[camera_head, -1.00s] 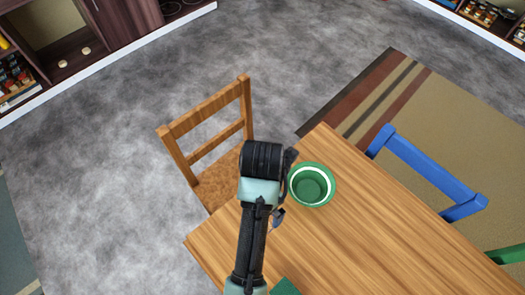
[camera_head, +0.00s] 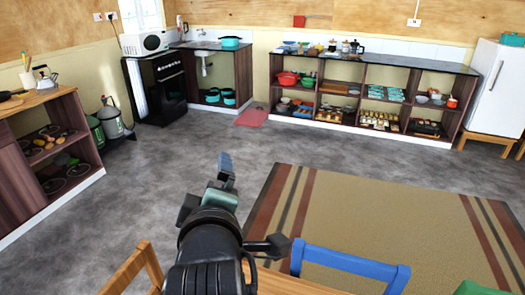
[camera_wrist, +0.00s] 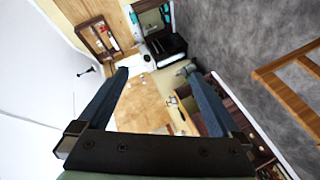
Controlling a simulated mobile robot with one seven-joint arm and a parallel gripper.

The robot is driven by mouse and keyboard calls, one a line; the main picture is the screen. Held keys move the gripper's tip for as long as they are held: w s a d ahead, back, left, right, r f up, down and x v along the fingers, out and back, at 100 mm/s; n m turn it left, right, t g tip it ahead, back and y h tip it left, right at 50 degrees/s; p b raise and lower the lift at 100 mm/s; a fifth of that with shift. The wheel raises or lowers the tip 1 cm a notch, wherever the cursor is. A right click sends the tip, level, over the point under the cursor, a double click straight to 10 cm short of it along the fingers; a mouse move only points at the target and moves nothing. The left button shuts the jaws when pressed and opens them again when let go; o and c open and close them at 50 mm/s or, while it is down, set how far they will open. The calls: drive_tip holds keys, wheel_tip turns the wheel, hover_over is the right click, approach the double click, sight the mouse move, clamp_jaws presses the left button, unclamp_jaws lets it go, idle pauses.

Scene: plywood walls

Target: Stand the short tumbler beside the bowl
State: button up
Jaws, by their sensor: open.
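My gripper (camera_head: 225,162) is raised in front of me in the head view, above the grey floor. In the wrist view (camera_wrist: 157,72) its two dark fingers are spread apart, with nothing between them. I cannot pick out the short tumbler in either current view. The green bowl that showed on the table earlier is outside the current views. Only a strip of the wooden table (camera_head: 290,286) shows at the bottom edge, partly behind my arm.
A wooden chair (camera_head: 138,268) and a blue chair (camera_head: 350,266) stand by the table. Beyond a striped rug (camera_head: 370,215) are shelves with a red bowl (camera_head: 288,78) and other crockery. A wood-topped counter (camera_head: 30,100) stands left, a fridge (camera_head: 497,88) right. The grey floor between is clear.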

drive_tip(key=s+d+r+m+t, duration=0.1)
drive_tip(key=d+r+m+t, duration=0.15)
drive_tip(key=r, duration=0.55)
drive_tip(key=s+d+r+m+t, duration=0.1)
drive_tip(key=s+r+m+t, duration=0.2)
drive_tip(key=r, duration=0.5)
drive_tip(key=s+d+r+m+t+h, duration=0.1)
drive_tip(key=s+d+r+m+t, duration=0.1)
drive_tip(key=r, duration=0.5)
drive_tip(key=s+d+r+m+t+h, duration=0.1)
drive_tip(key=s+d+r+m+t, duration=0.1)
drive_tip(key=s+r+m+t, duration=0.3)
drive_tip(key=s+r+m, duration=0.2)
drive_tip(key=s+r, duration=0.1)
drive_tip(key=shift+d+r, duration=0.15)
drive_tip(key=shift+c, duration=0.2)
